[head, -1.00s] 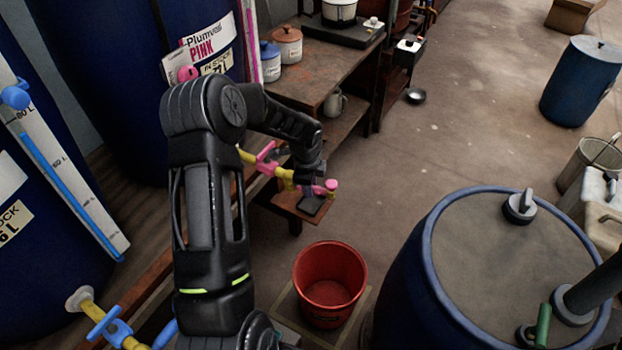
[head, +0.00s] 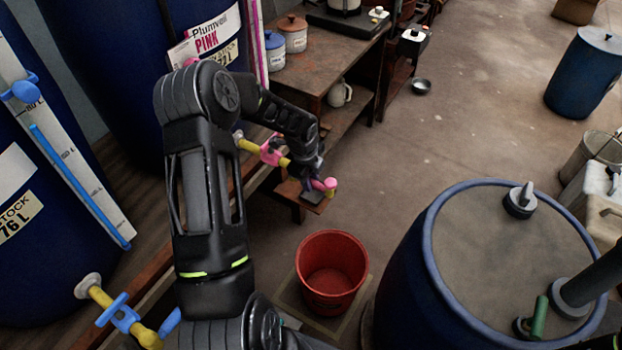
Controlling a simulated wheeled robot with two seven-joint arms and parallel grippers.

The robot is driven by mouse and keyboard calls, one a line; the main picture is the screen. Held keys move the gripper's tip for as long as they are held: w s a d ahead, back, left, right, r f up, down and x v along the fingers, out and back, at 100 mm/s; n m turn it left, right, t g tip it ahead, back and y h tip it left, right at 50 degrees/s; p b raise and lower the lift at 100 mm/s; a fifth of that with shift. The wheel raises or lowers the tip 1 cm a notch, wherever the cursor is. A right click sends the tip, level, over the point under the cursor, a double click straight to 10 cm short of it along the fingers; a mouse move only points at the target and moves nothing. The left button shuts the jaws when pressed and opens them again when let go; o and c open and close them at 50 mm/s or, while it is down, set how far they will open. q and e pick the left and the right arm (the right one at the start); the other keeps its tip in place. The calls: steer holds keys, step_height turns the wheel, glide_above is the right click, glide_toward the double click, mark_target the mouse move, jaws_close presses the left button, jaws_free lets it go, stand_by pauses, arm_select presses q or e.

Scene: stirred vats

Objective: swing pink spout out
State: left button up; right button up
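The pink spout (head: 326,184) is at the end of a yellow pipe with a pink valve handle (head: 270,151), which comes from the vat labelled Plumveil PINK (head: 212,38). My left gripper (head: 308,180) is at the pipe's end, close beside the pink spout. Its fingers are small and dark and partly hidden by the wrist, so I cannot tell whether they close on anything. A red bucket (head: 331,272) stands on the floor below and in front of the spout. My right gripper is not in view.
A blue drum (head: 437,265) with a grey top stands at the lower right. A second yellow pipe with a blue handle (head: 118,313) is at lower left. A wooden bench (head: 318,72) holds lidded pots. Open floor lies right of the spout.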

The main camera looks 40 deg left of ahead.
arm_select(q)
steer(key=o, duration=0.4)
steer(key=shift+c, duration=0.2)
steer(key=shift+r, duration=0.1)
step_height(320, 180, up, 8)
steer(key=s, duration=0.1)
steer(key=shift+s+f, duration=0.25)
steer(key=shift+s, duration=0.05)
